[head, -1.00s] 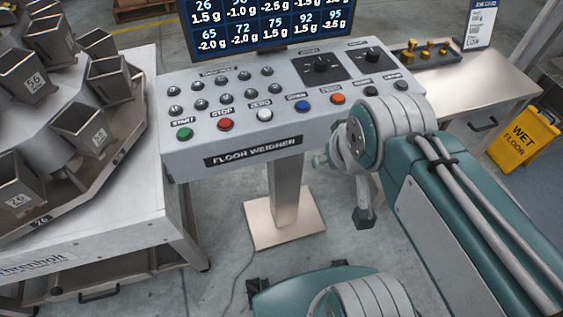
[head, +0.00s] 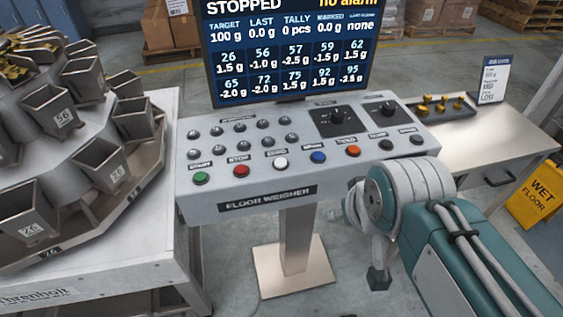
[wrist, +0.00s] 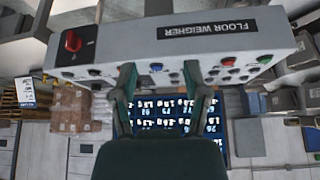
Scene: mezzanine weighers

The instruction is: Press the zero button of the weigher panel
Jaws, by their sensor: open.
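The weigher panel (head: 340,172) is a grey sloped box on a post, with a row of coloured buttons along its front. The white zero button (head: 280,164), labelled ZERO, sits between the red stop button (head: 241,170) and the blue button (head: 318,157). My gripper (wrist: 160,75) is open and empty in the wrist view, its two fingers pointing toward the panel, which appears upside down there. The blue button (wrist: 155,67) shows between the fingers. The white button is not clear in that view; the right-hand finger may cover it. In the head view my arm is right of the panel's post, below the front edge.
A display (head: 290,55) reading STOPPED stands behind the panel. A hopper machine on a white table (head: 150,262) is at left. A bench (head: 490,150) with brass weights and a yellow wet-floor sign (head: 536,203) are at right. Floor before the post is clear.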

